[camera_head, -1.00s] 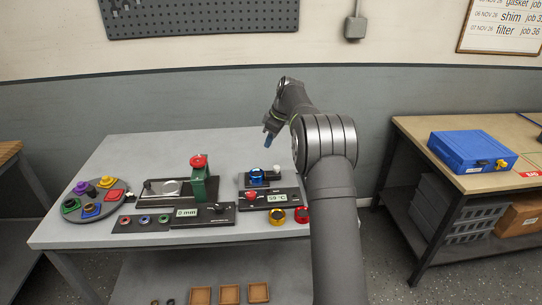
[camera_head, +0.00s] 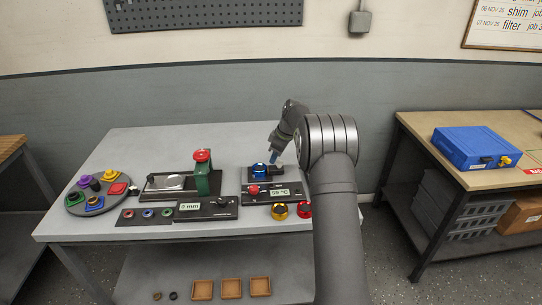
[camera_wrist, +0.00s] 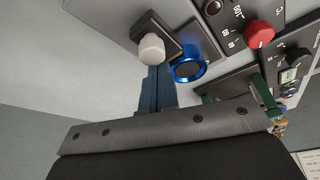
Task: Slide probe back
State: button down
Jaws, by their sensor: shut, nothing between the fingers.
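A white knob (camera_wrist: 152,48) on a dark block, which looks like the probe, shows in the wrist view. It sits beside a blue ring (camera_wrist: 190,68) with a dark centre; the ring also shows in the head view (camera_head: 259,170). My gripper (camera_wrist: 157,76) is shut and empty, its blue fingers close to the knob and ring. I cannot tell whether the fingertips touch the knob. In the head view my gripper (camera_head: 274,157) is low over the fixture's back right, and the knob is largely hidden there.
A panel with a red knob (camera_head: 253,190) and a display (camera_head: 280,193) lies in front of the ring. A green press (camera_head: 203,172) stands to the left. Yellow (camera_head: 279,211) and red (camera_head: 304,209) rings sit near the front edge. Table behind the fixture is clear.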

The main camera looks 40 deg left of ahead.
jog(key=shift+w+d, duration=0.1)
jog(key=shift+w+d, duration=1.25)
jog(key=shift+w, duration=0.05)
jog(key=shift+d, duration=0.1)
jog(key=shift+s+a, duration=0.1)
jog(key=shift+a, duration=0.35)
jog(key=a, duration=0.1)
jog(key=s+a, duration=0.1)
jog(key=a, duration=0.1)
jog(key=shift+s, duration=0.1)
jog(key=s+v, duration=0.1)
jog(key=v, duration=0.9)
jog(key=shift+w+a, duration=0.2)
jog(key=shift+w, duration=0.25)
